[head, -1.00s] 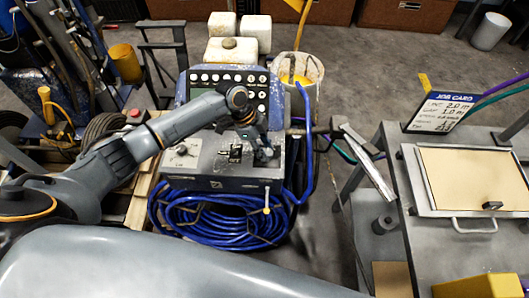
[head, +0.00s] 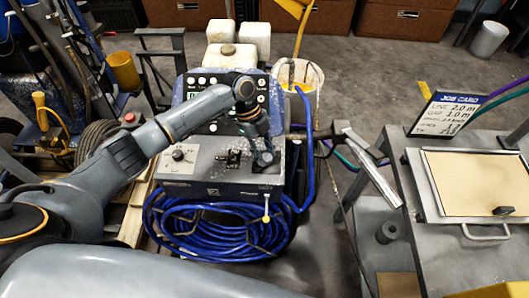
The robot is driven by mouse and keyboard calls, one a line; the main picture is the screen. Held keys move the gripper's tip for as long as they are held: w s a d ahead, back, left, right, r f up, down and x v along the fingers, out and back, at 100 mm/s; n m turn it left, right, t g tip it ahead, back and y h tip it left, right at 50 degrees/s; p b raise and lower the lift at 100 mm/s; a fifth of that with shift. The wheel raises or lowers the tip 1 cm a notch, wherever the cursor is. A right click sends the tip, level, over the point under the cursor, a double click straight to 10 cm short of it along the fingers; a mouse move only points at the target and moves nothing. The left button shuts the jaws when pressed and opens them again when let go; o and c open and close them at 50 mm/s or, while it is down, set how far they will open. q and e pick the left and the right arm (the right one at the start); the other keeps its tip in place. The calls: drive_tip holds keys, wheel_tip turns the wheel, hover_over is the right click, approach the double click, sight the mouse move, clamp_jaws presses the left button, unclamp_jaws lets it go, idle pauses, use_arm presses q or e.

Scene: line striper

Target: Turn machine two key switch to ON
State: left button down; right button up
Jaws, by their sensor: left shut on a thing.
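The grey machine with a blue-framed display panel (head: 197,87) and a grey control box (head: 207,168) stands in the middle of the head view. My left gripper (head: 263,160) points down at the right part of the box's top. It is shut on what appears to be the key switch; the fingers hide the key, and its position cannot be read. A round dial (head: 178,155) sits on the left of the box top, and a small black switch block (head: 230,157) is left of my gripper. My right gripper is not in view.
A coil of blue hose (head: 215,225) hangs at the box's front. A white bucket (head: 298,78) stands behind right. A job card (head: 445,113) and a framed tan board (head: 475,180) are on the right table.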

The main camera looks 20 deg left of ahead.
use_arm(q)
drive_tip(key=c, duration=1)
unclamp_jaws()
drive_tip(key=shift+r, duration=0.1)
drive_tip(key=v, duration=1.1)
drive_tip(key=shift+w+a+r, duration=0.1)
drive_tip(key=shift+a+r, duration=0.15)
drive_tip(key=shift+r, duration=0.1)
drive_tip(key=shift+f, duration=0.15)
